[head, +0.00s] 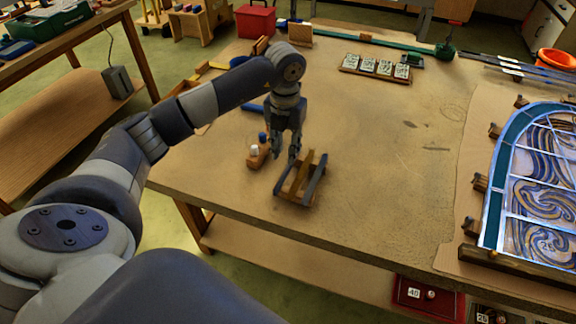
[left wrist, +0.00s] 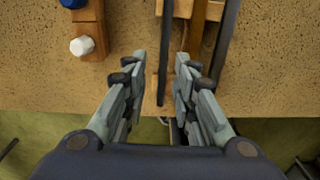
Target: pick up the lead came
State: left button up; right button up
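A small wooden rack (head: 292,196) stands near the front edge of the workbench. It bears dark strips (head: 316,180), which look like the lead came, and a brown strip (head: 301,176) between them. In the left wrist view one dark strip (left wrist: 165,60) runs lengthwise in the gap between my fingertips; another dark strip (left wrist: 226,38) lies to the right. My left gripper (head: 284,155) points down at the rack's left back side. It is open, with a finger on either side of the near strip in the wrist picture; I cannot tell the height between them. My right gripper is out of view.
A wooden block with white and blue knobs (head: 256,155) stands just left of the rack. A tray of patterned tiles (head: 376,70) is at the back. The leaded panel (head: 545,185) lies at the right. The bench middle (head: 400,150) is clear.

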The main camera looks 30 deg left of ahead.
aim_at(289, 166)
pick_arm(q)
jog(key=shift+w+f, duration=0.15)
jog(key=shift+f, duration=0.15)
jog(key=f+p, duration=0.1)
jog(key=f, duration=0.2)
jog(key=f+p, duration=0.1)
jog(key=shift+w+d+f+p, duration=0.15)
jog(key=shift+w+p, duration=0.15)
jog(key=shift+w, duration=0.05)
jog(key=shift+f, duration=0.3)
grip_shut()
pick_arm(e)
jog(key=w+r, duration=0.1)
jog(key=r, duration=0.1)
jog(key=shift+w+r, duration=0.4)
